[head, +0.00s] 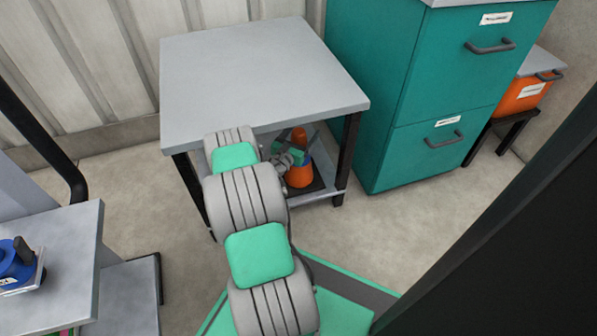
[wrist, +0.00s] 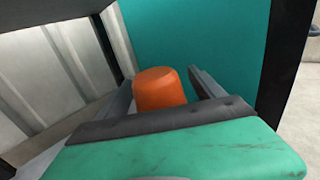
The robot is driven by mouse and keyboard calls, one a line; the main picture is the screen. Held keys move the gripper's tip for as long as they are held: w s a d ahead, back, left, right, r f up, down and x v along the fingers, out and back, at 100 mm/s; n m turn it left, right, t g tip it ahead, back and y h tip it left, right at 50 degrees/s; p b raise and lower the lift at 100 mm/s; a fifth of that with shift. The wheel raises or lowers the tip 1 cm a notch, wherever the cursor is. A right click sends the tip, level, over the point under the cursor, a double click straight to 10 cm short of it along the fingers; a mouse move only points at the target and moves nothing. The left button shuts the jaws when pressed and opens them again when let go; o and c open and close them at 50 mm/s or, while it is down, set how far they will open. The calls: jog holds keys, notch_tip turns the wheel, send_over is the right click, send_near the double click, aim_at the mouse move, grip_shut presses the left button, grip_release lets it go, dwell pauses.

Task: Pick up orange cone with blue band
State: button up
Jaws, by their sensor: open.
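The orange cone with a blue band (head: 299,178) stands upright on a dark mat (head: 318,184) on the lower shelf of the grey table. In the head view my gripper (head: 303,152) reaches under the tabletop at the cone and hides part of it; a little blue shows beside the fingers. In the wrist view the orange top of the cone (wrist: 158,88) shows between the two fingers of my open gripper (wrist: 163,85). The band and the cone's lower part are hidden there by my gripper's body. I cannot tell whether the fingers touch the cone.
The grey tabletop (head: 255,75) is bare and lies over the shelf. A black table leg (head: 347,150) stands just right of the cone. A teal drawer cabinet (head: 395,160) is close on the right. A second grey table (head: 75,250) with a blue object is at left.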

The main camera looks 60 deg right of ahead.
jog(key=shift+c, duration=0.4)
grip_shut()
dwell(0.4)
